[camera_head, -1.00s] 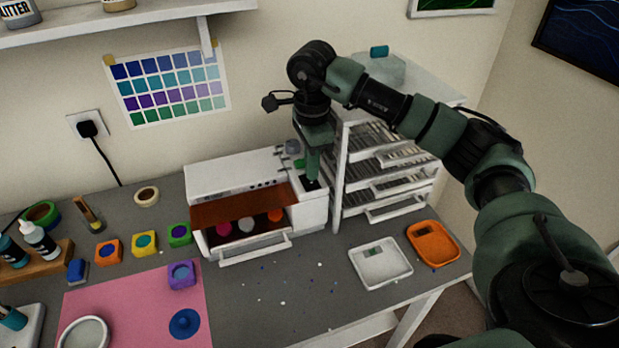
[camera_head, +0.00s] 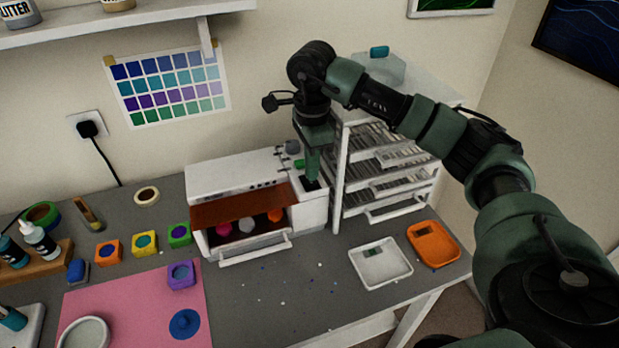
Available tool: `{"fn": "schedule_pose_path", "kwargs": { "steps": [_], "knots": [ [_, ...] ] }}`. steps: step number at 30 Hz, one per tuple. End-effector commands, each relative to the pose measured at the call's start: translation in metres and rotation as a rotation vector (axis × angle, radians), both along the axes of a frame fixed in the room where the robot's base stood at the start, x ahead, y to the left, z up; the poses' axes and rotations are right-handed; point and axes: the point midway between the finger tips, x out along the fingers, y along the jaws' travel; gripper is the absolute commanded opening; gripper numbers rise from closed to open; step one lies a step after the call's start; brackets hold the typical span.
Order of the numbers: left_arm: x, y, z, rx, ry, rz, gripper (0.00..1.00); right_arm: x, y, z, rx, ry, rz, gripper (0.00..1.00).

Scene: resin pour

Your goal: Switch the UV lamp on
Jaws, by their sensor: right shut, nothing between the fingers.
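The UV lamp (camera_head: 236,182) is a white box against the back wall, with an orange-brown front cover and an open drawer (camera_head: 257,253). Pink, white and orange pieces sit in the drawer. A white side section (camera_head: 313,214) with dark and green parts on top stands at the lamp's right end. My right gripper (camera_head: 311,182) points down, shut and empty, with its tips at the top of this section. Whether the tips touch it I cannot tell, and they hide part of the top. My left gripper is not in view.
A white drying rack (camera_head: 384,210) stands close to the right of my gripper. Several coloured moulds (camera_head: 144,243) and a pink mat (camera_head: 137,306) are at left. The front middle is mostly clear.

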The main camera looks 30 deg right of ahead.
Motion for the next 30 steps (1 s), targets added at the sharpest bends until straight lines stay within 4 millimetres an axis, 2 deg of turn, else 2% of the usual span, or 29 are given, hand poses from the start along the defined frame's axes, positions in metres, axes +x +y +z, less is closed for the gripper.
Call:
{"fn": "schedule_pose_path", "kwargs": {
  "steps": [30],
  "knots": [
    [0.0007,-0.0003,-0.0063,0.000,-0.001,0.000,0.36,0.0000,-0.0001,-0.0083,0.000,0.000,0.000,0.00]
  ]
}}
